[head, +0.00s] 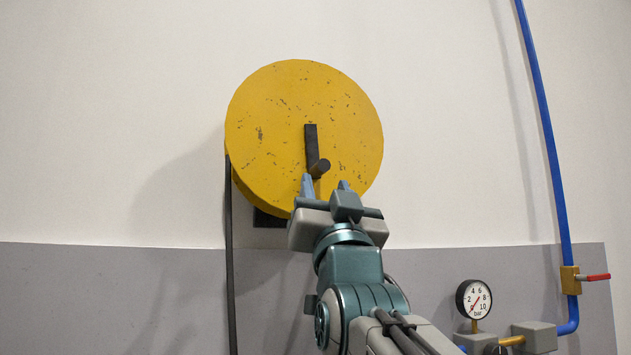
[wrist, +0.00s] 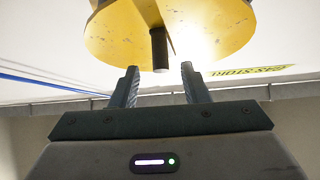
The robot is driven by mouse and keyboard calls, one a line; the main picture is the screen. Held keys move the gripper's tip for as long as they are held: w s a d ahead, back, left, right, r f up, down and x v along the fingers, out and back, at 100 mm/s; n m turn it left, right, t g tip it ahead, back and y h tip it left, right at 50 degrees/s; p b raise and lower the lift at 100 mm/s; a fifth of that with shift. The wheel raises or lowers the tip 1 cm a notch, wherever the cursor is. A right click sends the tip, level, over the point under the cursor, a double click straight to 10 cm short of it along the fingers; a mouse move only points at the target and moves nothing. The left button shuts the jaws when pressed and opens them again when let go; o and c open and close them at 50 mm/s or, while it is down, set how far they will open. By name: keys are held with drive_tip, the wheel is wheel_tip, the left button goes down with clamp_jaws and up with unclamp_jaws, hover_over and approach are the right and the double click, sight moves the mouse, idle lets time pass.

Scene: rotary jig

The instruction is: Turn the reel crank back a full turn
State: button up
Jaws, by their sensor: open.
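The yellow reel (head: 270,110) is a round, scuffed disc mounted on the wall in the head view. Its dark crank (head: 311,142) hangs down from the middle, and a short dark handle (head: 319,168) sticks out from its lower end. My gripper (head: 325,186) is open just below the handle. In the wrist view the reel (wrist: 205,35) is above, and the handle (wrist: 159,50) points toward the gap between the two open fingers of my gripper (wrist: 160,82). The handle's end appears just beyond the fingertips, and nothing is between the fingers.
A dark strap (head: 230,260) hangs from the reel's left side. At the right are a blue pipe (head: 545,120), a valve with a red lever (head: 594,277) and a pressure gauge (head: 474,299). The wall left of the reel is clear.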

sight(321, 173)
drive_tip(key=p+x, duration=0.3)
drive_tip(key=x, duration=0.3)
drive_tip(key=shift+w+r, duration=0.3)
drive_tip(key=shift+s+a, duration=0.1)
clamp_jaws()
